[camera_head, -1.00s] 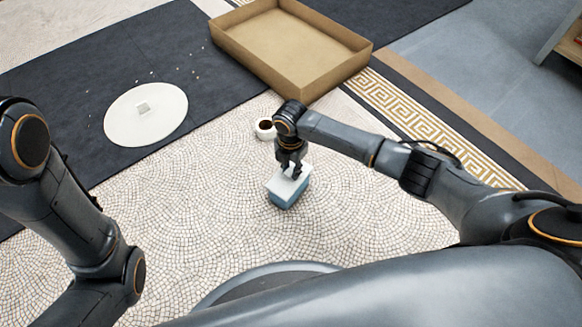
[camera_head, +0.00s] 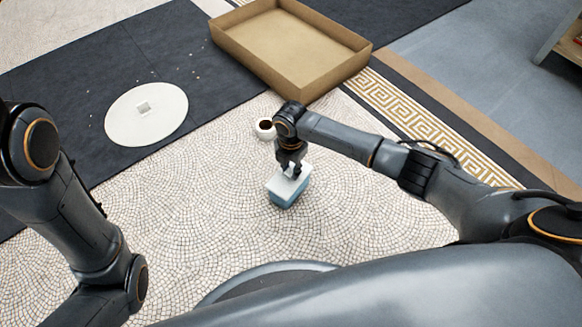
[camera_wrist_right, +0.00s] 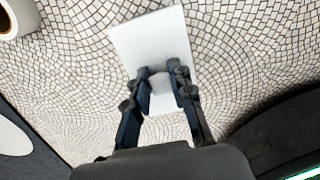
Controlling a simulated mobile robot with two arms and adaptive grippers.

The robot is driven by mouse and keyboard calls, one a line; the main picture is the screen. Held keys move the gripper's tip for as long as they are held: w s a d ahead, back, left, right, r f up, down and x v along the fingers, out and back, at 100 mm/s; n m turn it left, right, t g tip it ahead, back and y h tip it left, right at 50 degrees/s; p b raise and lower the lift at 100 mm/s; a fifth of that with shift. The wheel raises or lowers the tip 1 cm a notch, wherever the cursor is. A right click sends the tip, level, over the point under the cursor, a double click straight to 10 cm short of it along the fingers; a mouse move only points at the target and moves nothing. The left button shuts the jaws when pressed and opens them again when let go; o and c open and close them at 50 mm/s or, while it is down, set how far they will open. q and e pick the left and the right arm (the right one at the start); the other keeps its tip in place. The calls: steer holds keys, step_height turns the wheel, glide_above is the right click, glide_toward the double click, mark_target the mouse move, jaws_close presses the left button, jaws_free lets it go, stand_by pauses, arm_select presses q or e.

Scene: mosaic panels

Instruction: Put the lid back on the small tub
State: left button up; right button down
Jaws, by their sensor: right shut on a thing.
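The small blue tub (camera_head: 291,198) stands on the mosaic floor in the middle of the head view. Its white rectangular lid (camera_head: 277,187) lies flat over the tub's top, and I cannot tell whether it is fully seated. My right gripper (camera_head: 291,171) points down from above and is shut on the lid's small knob. In the right wrist view the lid (camera_wrist_right: 152,40) fills the space beyond the fingers, which close on the knob (camera_wrist_right: 162,86); the tub is hidden beneath it there. My left arm shows at the left of the head view, but its gripper is out of frame.
A large open cardboard tray (camera_head: 290,45) lies at the back. A round white disc (camera_head: 125,125) lies on the dark strip at the left. The floor left of the tub is clear.

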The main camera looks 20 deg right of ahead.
steer(key=c, duration=0.6)
jaws_free()
